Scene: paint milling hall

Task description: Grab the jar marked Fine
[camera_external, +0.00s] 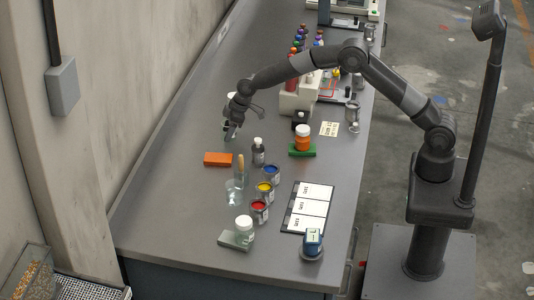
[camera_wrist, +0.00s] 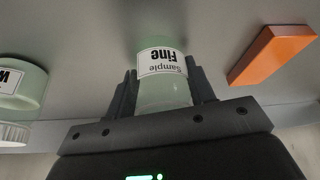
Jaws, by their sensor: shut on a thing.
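The jar marked Fine (camera_wrist: 163,88) is pale green with a white label reading "Sample Fine", upside down in the wrist view. My gripper (camera_wrist: 163,92) is shut on it, with one dark finger on each side. In the external view my gripper (camera_external: 231,132) is low over the far left part of the bench; the held jar is mostly hidden there. I cannot tell whether the jar touches the bench.
An orange block (camera_external: 218,159) lies close by; it also shows in the wrist view (camera_wrist: 272,55). A dark bottle (camera_external: 258,152), a glass beaker (camera_external: 234,192) and open paint tins (camera_external: 265,190) stand nearer. A labelled board (camera_external: 308,208) lies right. The left bench strip is clear.

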